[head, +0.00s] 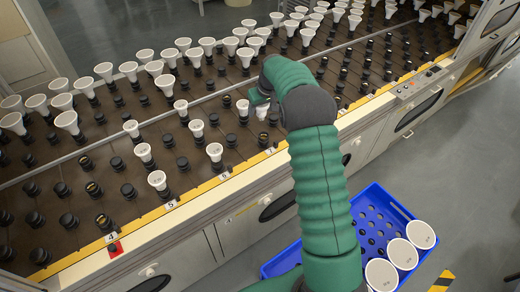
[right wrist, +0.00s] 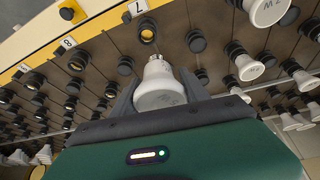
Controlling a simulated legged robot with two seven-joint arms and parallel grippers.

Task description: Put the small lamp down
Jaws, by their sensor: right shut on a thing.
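The small white lamp (right wrist: 160,88) is between the two fingers of my right gripper (right wrist: 157,92), which is shut on it. Its wide printed face is toward the wrist camera and its narrow neck points away, to the rack. In the head view the lamp (head: 262,111) shows just under my right gripper (head: 261,97), low over the front rows of the rack (head: 232,176). I cannot tell whether its base touches a socket. An empty black socket (right wrist: 147,33) stands just beyond it, near the label 7. My left gripper is not in view.
Small white lamps (head: 214,152) stand in sockets close to the gripper, with taller rows of lamps (head: 103,71) behind. Many front sockets (head: 128,190) are empty. A blue crate (head: 272,266) holding several large white lamps (head: 402,254) is on the floor at the lower right.

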